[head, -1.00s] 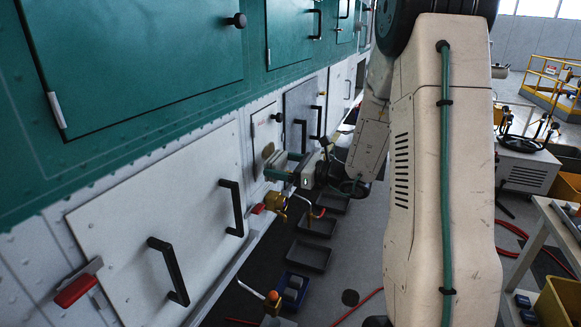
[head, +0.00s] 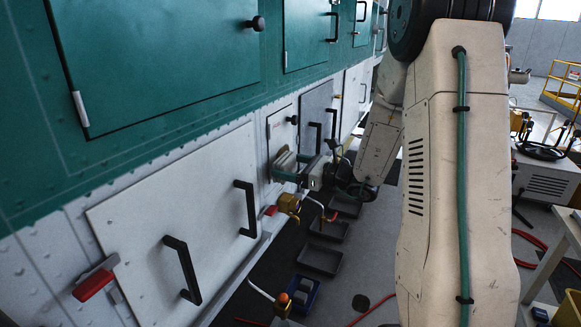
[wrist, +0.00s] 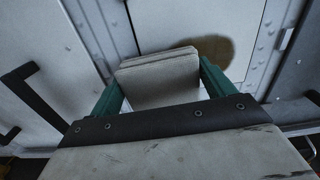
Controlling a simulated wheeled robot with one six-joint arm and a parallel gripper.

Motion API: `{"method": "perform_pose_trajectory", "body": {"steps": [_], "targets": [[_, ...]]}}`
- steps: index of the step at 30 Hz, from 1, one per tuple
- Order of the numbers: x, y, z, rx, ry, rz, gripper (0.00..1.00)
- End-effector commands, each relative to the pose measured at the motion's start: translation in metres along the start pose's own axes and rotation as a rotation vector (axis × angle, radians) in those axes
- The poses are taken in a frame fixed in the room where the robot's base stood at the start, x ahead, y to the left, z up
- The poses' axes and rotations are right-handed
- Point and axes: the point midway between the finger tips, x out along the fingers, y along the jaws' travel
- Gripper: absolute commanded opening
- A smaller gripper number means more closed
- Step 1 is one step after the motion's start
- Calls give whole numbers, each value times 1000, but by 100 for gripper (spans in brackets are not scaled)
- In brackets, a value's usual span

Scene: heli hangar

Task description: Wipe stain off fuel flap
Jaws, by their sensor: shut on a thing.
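My gripper (wrist: 160,85) is shut on a pale grey folded pad (wrist: 158,82), held between its green fingers. In the head view my gripper (head: 286,168) is up close to the small white fuel flap (head: 281,122) on the aircraft's side. In the wrist view a brown oval stain (wrist: 217,46) shows on the white flap (wrist: 175,18), just beyond the pad and to its right. Part of the stain is hidden behind the pad and a finger. I cannot tell whether the pad touches the flap.
Black handles (head: 246,208) stand out from the large white panel (head: 175,200) at left. A yellow fitting (head: 289,203) juts out below my gripper. Dark trays (head: 320,260) lie on the floor below.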

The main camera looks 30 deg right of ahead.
Motion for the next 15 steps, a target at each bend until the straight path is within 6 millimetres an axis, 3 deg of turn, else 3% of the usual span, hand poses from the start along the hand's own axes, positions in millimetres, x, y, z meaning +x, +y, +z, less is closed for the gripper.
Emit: {"method": "perform_pose_trajectory", "body": {"steps": [15], "targets": [[10, 0, 0, 0, 0, 1, 63]]}}
